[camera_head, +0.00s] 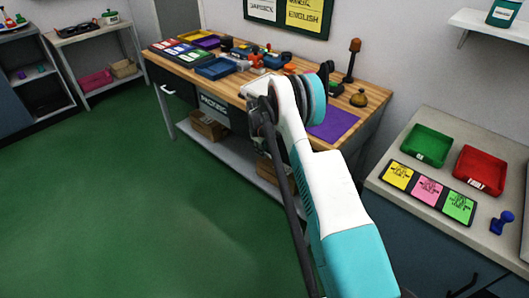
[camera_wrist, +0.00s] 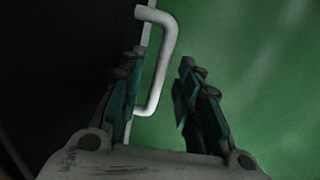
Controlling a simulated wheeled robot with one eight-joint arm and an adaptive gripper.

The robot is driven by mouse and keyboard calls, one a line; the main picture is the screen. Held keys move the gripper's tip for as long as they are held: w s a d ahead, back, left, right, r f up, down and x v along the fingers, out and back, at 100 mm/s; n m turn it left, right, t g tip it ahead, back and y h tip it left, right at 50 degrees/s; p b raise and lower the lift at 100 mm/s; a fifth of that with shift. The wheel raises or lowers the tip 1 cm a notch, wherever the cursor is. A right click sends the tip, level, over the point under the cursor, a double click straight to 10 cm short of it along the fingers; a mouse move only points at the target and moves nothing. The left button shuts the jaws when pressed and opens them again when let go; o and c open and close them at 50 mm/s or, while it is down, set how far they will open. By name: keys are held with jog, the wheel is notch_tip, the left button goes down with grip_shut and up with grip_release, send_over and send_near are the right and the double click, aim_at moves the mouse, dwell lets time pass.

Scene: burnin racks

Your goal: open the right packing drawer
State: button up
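The right drawer is hidden behind my arm in the head view. In the wrist view a pale, U-shaped drawer handle (camera_wrist: 168,60) stands out from a dark front (camera_wrist: 60,60) on the left. My gripper (camera_wrist: 158,72) is open, with one finger on each side of the handle's bar. The handle's lower end is close to the left finger; I cannot tell if they touch. In the head view my gripper is mostly hidden by my arm.
Another drawer handle (camera_head: 168,90) shows at the bench's left. A lower shelf (camera_head: 225,152) holds boxes. A counter with green (camera_head: 427,145) and red trays (camera_head: 480,170) stands right. The green floor (camera_head: 110,200) is clear at left.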

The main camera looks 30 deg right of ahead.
jog(key=shift+f, duration=0.1)
jog(key=shift+c, duration=0.2)
grip_shut()
jog(key=s+a, duration=0.4)
jog(key=a, duration=0.7)
jog(key=s+a, duration=0.4)
jog(key=a, duration=0.8)
jog(key=shift+s, duration=0.25)
jog(key=shift+a, duration=0.1)
jog(key=shift+o, duration=0.2)
grip_release()
